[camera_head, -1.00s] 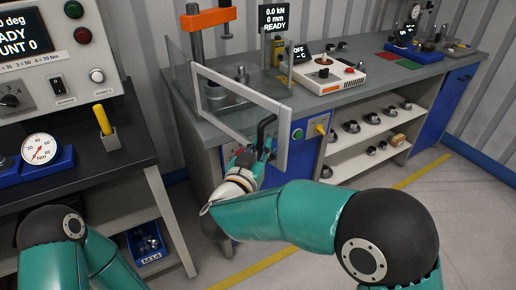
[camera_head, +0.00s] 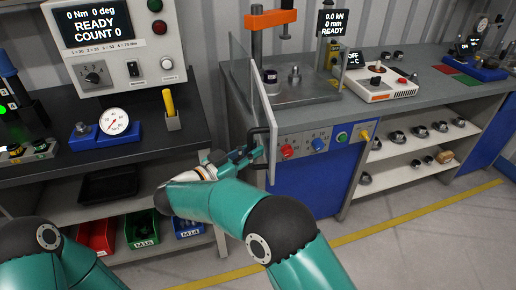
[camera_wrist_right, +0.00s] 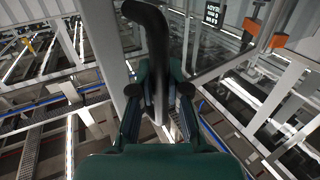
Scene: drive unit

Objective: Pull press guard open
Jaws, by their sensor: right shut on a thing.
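The press guard (camera_head: 265,105) is a clear panel in a pale grey frame. It stands nearly edge-on in the head view, at the left front of the press (camera_head: 290,88), leaving the press base uncovered from here. A black bar handle (camera_head: 259,131) is on the guard; it also shows large in the right wrist view (camera_wrist_right: 154,40). My right gripper (camera_head: 252,155) is shut on the handle, its two fingers on either side of it in the right wrist view (camera_wrist_right: 159,100). The exact contact is partly hidden. My left arm shows at lower left, but its gripper is out of view.
A black bench (camera_head: 75,180) with a torque gauge (camera_head: 113,121) and a control box stands at left, with bins below. The press bench (camera_head: 400,110) has a white controller (camera_head: 380,84) and shelves of parts. Floor is clear at lower right.

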